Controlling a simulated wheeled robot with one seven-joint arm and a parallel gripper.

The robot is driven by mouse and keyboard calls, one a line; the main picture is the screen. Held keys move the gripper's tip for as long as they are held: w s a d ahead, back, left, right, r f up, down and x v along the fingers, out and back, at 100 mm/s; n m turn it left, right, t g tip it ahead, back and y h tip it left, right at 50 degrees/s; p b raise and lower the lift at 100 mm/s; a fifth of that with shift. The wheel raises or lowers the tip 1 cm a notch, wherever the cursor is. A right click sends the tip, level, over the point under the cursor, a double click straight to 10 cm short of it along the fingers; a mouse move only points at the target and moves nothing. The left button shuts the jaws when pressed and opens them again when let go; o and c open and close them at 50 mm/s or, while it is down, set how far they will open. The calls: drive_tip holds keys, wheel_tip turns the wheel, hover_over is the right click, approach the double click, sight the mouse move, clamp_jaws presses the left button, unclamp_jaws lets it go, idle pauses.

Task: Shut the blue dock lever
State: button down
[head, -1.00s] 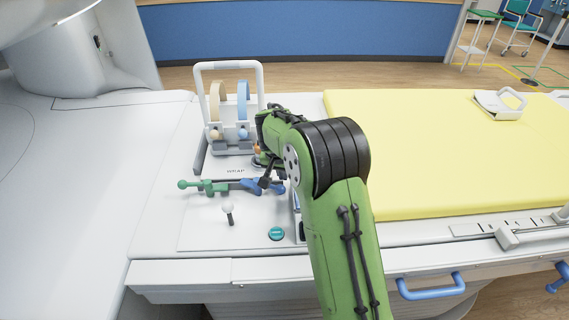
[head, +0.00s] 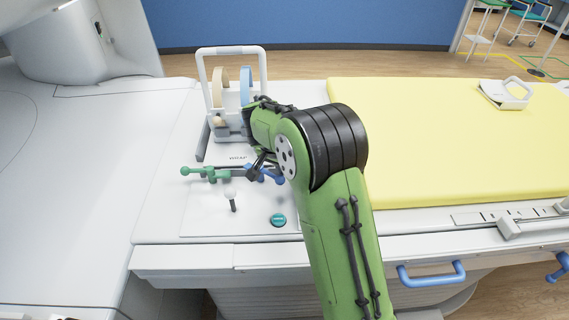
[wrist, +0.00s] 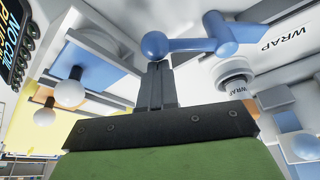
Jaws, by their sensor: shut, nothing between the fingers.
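The blue dock lever (head: 268,175) lies on the white panel, to the right of a matching green lever (head: 206,173). It is partly hidden behind my arm and fingers in the head view. In the wrist view, the blue lever (wrist: 190,45) shows a round ball end, a bar and a pivot. My gripper (head: 254,168) is shut and empty at the lever. In the wrist view, the closed fingertips (wrist: 157,68) are right by the ball end; I cannot tell whether they touch it.
A white frame with beige and blue rings (head: 246,87) stands behind. A yellow pad (head: 420,140) lies to the right. The white surface at left is clear.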

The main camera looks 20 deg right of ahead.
sight(278, 179)
drive_tip(key=m, duration=0.1)
drive_tip(key=s+a+m, duration=0.1)
drive_tip(key=shift+a+m+g, duration=0.25)
drive_tip(key=shift+m+g, duration=0.15)
drive_tip(key=m, duration=0.1)
drive_tip(key=s+a+m+g+p, duration=0.1)
drive_tip(key=shift+a+m+h, duration=0.25)
drive_tip(key=shift+m+h, duration=0.15)
drive_tip(key=a+m, duration=0.1)
drive_tip(key=a+m+g, duration=0.1)
drive_tip(key=m, duration=0.1)
drive_tip(key=shift+s+p, duration=0.15)
drive_tip(key=shift+p, duration=0.2)
drive_tip(key=shift+a+m, duration=0.3)
drive_tip(key=shift+a, duration=0.05)
drive_tip(key=shift+a, duration=0.15)
drive_tip(key=d, duration=0.2)
drive_tip(key=d+r, duration=0.1)
drive_tip(key=d, duration=0.1)
drive_tip(key=shift+s, duration=0.2)
drive_tip(key=p+v, duration=0.4)
drive_tip(key=v, duration=0.5)
drive_tip(key=shift+w+a+r, duration=0.15)
drive_tip(key=shift+a+r, duration=0.05)
drive_tip(key=shift+r, duration=0.15)
